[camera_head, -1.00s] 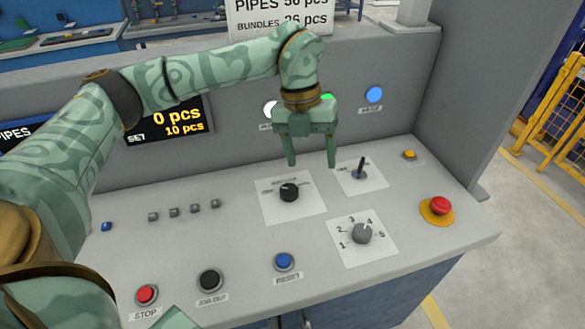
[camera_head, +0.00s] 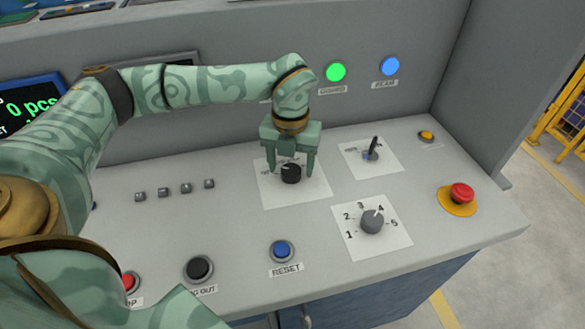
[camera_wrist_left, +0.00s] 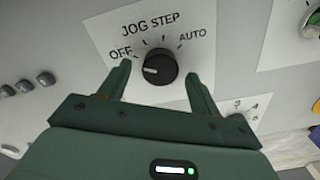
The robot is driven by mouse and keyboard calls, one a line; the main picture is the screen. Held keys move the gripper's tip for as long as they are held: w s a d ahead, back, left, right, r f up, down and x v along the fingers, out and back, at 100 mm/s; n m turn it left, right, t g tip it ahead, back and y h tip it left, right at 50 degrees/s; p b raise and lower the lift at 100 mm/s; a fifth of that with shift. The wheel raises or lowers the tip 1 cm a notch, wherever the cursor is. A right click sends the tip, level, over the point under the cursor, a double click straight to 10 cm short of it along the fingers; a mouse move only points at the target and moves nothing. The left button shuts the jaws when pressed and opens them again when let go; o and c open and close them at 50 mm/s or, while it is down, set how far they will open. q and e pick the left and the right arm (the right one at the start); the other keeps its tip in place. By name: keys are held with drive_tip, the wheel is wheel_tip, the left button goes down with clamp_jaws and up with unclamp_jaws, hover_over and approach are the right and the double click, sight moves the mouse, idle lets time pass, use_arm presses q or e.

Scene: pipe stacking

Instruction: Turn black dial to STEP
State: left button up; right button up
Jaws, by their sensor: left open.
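The black dial (camera_head: 291,173) sits on a white label plate (camera_head: 308,196) on the grey console. In the left wrist view the dial (camera_wrist_left: 162,67) has a white mark on its left side, toward the OFF lettering. JOG, STEP and AUTO are printed around its far side, with STEP above the dial and AUTO to the right. My left gripper (camera_head: 291,179) is down over the dial, open, with one finger on each side of it. In the left wrist view a gap shows between the dial and the fingers. My right gripper is not in view.
A grey numbered dial (camera_head: 372,221) and a small black lever (camera_head: 372,149) are to the right. A red emergency button (camera_head: 461,193) is farther right. A blue RESET button (camera_head: 282,250) and a black button (camera_head: 199,269) are in front. Several small grey buttons lie left.

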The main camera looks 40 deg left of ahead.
use_arm(q)
drive_tip(key=shift+f, duration=0.6)
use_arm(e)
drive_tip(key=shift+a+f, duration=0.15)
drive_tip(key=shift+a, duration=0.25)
use_arm(q)
drive_tip(key=c, duration=1)
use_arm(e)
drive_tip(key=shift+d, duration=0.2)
